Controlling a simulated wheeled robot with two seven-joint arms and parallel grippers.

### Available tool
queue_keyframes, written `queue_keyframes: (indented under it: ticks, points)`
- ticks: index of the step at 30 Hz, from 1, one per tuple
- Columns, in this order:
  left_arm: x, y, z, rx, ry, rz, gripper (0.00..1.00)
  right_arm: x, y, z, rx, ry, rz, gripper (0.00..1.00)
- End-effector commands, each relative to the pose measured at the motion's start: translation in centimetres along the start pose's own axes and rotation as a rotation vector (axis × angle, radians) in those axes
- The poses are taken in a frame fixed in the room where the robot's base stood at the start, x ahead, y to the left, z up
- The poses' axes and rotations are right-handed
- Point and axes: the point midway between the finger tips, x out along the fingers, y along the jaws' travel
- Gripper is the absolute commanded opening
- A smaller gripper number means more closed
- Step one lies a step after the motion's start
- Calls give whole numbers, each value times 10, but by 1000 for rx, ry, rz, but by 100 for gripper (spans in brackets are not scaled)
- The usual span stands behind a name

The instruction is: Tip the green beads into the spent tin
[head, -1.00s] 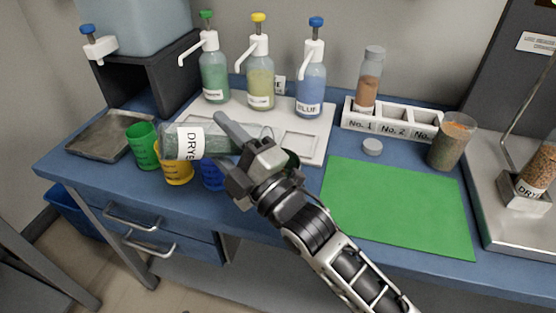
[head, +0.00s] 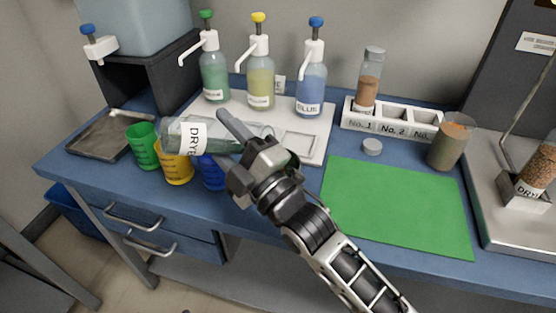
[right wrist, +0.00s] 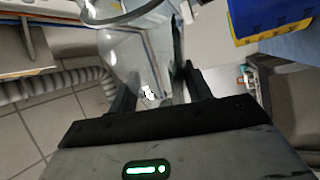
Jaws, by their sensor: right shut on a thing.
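A clear glass bottle (head: 172,132) with a white label starting "DRY" lies almost level above the coloured cups, holding green beads (head: 218,145) along its lower side. My right gripper (head: 234,142) is shut on the bottle near its right part. In the right wrist view, clear glass (right wrist: 150,62) shows between the fingers (right wrist: 158,85). A shallow grey metal tray (head: 88,148), the only tin-like thing I see, sits at the table's left end, left of the bottle; no label is readable on it. My left gripper is not in view.
Green (head: 143,150), yellow (head: 178,172) and blue (head: 212,175) cups stand close under the bottle. Pump bottles (head: 260,88) stand behind on a white tray (head: 318,148). A bead jar (head: 450,146) and a numbered rack (head: 392,122) are right. The green mat (head: 400,205) is clear.

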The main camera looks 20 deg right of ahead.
Motion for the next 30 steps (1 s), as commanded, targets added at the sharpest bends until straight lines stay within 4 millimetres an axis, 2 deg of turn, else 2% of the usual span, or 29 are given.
queue_keyframes:
  ticks: [30]
  points:
    - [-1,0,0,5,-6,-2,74,1,7,2,54,-14,24,17]
